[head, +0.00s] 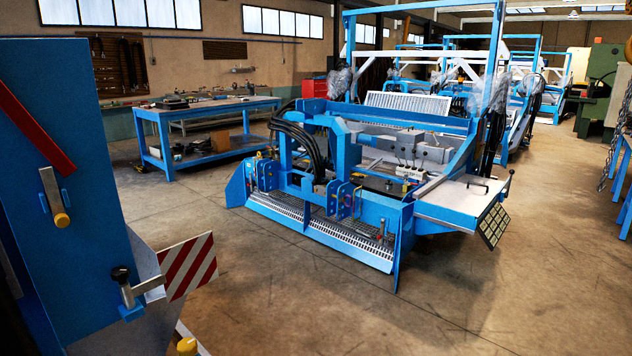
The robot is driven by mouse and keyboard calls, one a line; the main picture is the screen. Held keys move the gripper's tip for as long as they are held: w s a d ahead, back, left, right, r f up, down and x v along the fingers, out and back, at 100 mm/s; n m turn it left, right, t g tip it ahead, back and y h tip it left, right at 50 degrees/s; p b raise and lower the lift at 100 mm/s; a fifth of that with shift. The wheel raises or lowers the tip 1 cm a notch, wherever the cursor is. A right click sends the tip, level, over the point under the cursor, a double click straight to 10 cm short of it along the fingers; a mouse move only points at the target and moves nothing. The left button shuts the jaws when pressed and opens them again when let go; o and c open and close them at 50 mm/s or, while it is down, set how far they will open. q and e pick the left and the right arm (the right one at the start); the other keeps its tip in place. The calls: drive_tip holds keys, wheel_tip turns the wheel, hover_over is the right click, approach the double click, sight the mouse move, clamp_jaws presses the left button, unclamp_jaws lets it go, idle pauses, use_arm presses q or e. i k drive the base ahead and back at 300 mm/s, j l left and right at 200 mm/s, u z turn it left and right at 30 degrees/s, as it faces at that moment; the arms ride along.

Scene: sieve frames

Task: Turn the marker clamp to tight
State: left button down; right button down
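A clamp with a round black knob (121,274) on a short metal stem sits on a small blue block, low on the left. A grey metal arm runs from it to the red-and-white striped marker board (188,264), which stands tilted beside it. I take this to be the marker clamp; whether it is tight or loose cannot be told. Neither of my grippers shows in the head view.
A tall blue panel (65,130) fills the left edge, with a red bar (34,130) and a yellow-tipped metal latch (52,195). A blue machine (330,208) stands mid-floor. A blue workbench (203,108) is behind. The concrete floor at front centre is clear.

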sight(120, 274)
drive_tip(key=u, duration=1.3)
